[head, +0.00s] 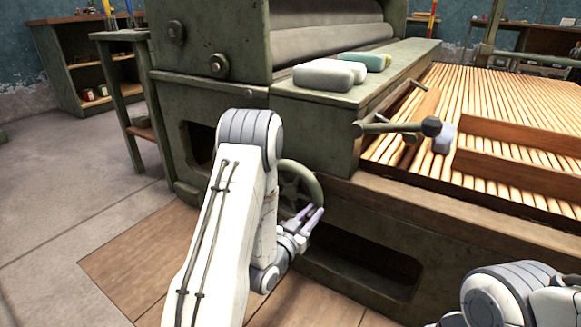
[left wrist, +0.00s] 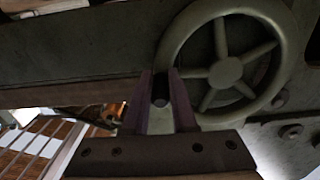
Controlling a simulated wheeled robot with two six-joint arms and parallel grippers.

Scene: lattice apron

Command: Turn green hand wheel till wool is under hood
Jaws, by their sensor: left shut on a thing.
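The green hand wheel (head: 314,180) stands upright on the machine's front side, partly hidden behind my left arm. In the left wrist view the wheel (left wrist: 226,72) shows its spokes and hub. My left gripper (head: 316,214) is at the wheel's rim. In the left wrist view its purple fingers are shut on a dark handle (left wrist: 160,92) at the rim's left side. I cannot tell which part is the hood. My right gripper is not in view.
The slatted apron (head: 500,95) fills the right, with wooden boards (head: 510,150) across it. White and teal blocks (head: 330,74) lie on the green machine's top. A lever with a black knob (head: 431,126) juts out above the wheel. The floor at left is clear.

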